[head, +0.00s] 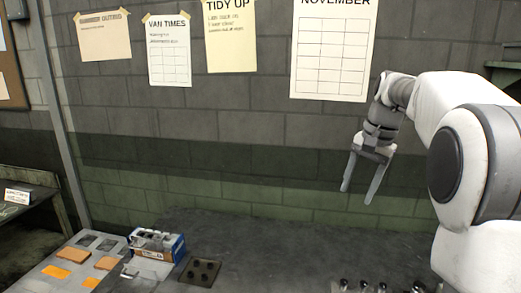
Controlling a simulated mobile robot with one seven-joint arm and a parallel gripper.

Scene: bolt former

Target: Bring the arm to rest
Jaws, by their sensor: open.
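My arm (466,160) is white and grey and comes in from the right side of the head view. It bends at the top and hangs down to my gripper (362,180). The gripper points downward with its two grey fingers apart, open and with nothing between them. It is in the air above the dark surface, in front of the block wall and below the November calendar sheet (331,60).
Below left is a box of bolts (157,246) beside a dark plate with several holes (200,271). A grey panel with orange pieces (74,263) lies further left. Several small metal parts (382,287) stand at the bottom right. The middle surface (270,245) is clear.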

